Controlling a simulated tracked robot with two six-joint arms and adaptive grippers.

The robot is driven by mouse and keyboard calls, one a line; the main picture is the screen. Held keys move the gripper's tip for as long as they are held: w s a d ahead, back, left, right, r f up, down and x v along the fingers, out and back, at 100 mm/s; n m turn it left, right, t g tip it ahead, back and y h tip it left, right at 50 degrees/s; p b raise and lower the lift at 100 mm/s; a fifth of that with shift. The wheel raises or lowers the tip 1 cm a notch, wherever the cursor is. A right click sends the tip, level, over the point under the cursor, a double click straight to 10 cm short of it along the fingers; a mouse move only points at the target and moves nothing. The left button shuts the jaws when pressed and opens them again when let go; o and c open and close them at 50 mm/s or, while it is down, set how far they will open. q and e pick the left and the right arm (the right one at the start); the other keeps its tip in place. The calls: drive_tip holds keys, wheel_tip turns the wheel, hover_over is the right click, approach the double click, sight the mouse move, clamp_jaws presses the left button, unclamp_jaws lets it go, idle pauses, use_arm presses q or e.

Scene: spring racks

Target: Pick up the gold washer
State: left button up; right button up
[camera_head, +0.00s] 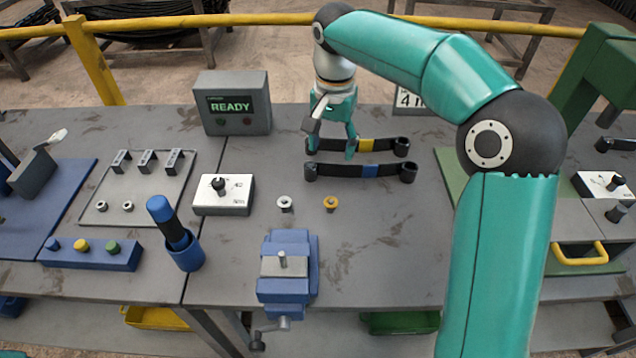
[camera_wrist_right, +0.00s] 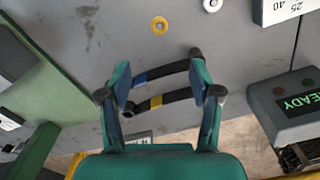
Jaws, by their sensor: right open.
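The gold washer (camera_head: 331,203) lies flat on the grey bench, to the right of a silver washer (camera_head: 285,203). In the right wrist view the gold washer (camera_wrist_right: 159,25) is near the top, beyond the fingertips, with the silver washer (camera_wrist_right: 212,4) cut by the top edge. My right gripper (camera_head: 332,150) is open and empty, pointing down near the two black bars, farther back than the gold washer. In the right wrist view its fingers (camera_wrist_right: 160,93) are spread wide, with both bars showing between them. My left gripper is not in view.
One black bar has a yellow band (camera_head: 366,145), the other a blue band (camera_head: 368,171). A blue vise (camera_head: 287,291) stands in front of the washers. A white dial box (camera_head: 223,195) is left, and a READY display box (camera_head: 232,102) is behind. Bench right of the gold washer is clear.

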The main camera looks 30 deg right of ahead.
hover_over(331, 201)
wheel_tip(331, 201, down, 11)
drive_tip(key=shift+s+a+f, duration=0.1)
drive_tip(key=shift+a, duration=0.05)
wheel_tip(331, 201, down, 5)
drive_tip(key=shift+f+p, duration=0.1)
drive_tip(key=shift+p, duration=0.55)
drive_tip(key=shift+f, duration=0.1)
drive_tip(key=shift+f+b, duration=0.25)
drive_tip(key=shift+b, duration=0.1)
idle(0.3)
drive_tip(key=c, duration=1)
drive_tip(key=shift+r, duration=0.15)
